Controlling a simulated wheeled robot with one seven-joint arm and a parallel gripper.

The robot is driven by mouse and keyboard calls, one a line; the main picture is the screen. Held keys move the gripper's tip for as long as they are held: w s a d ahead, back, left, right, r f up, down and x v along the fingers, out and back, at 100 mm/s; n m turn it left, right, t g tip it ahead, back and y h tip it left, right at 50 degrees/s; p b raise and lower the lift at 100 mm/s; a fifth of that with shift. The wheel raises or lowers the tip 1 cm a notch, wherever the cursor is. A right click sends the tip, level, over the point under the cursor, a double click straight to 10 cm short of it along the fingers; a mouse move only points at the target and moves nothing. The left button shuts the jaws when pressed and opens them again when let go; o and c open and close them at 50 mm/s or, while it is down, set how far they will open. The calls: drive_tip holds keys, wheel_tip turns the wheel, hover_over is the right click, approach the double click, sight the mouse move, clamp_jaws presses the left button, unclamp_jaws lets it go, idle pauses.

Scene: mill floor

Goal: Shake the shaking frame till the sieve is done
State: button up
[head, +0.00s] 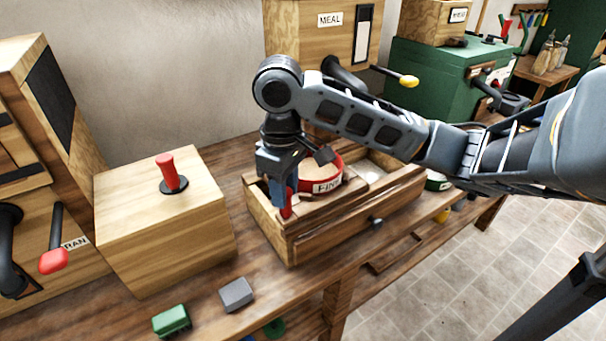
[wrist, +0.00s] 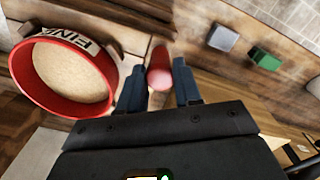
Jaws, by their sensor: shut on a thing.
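The shaking frame (head: 350,203) is a wooden tray-like frame on a wooden box on the bench. A red-rimmed round sieve labelled FINE (head: 328,171) sits in it. In the wrist view the sieve (wrist: 108,88) is at the left, with pale beige meal over its mesh. My gripper (head: 284,203) points down at the frame's left end, beside the sieve. In the wrist view its fingers (wrist: 159,88) stand on both sides of an upright red handle (wrist: 158,68) and are shut on it. My wrist hides part of the sieve and the frame's back left in the head view.
A wooden box with a red knob (head: 170,172) stands left of the frame. A grey block (head: 236,294) and a green block (head: 172,320) lie at the bench front. The MEAL bin (head: 315,45) rises behind. A green machine (head: 432,80) stands back right.

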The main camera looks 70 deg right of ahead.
drive_tip(key=shift+w+a+p, duration=0.2)
drive_tip(key=shift+w+a, duration=0.25)
drive_tip(key=shift+a, duration=0.2)
drive_tip(key=shift+w+a+p, duration=0.2)
drive_tip(key=shift+w+a, duration=0.25)
drive_tip(key=shift+a, duration=0.2)
drive_tip(key=o, duration=1)
drive_tip(key=shift+a, duration=0.1)
wheel_tip(320, 180, up, 9)
drive_tip(key=shift+p, duration=0.85)
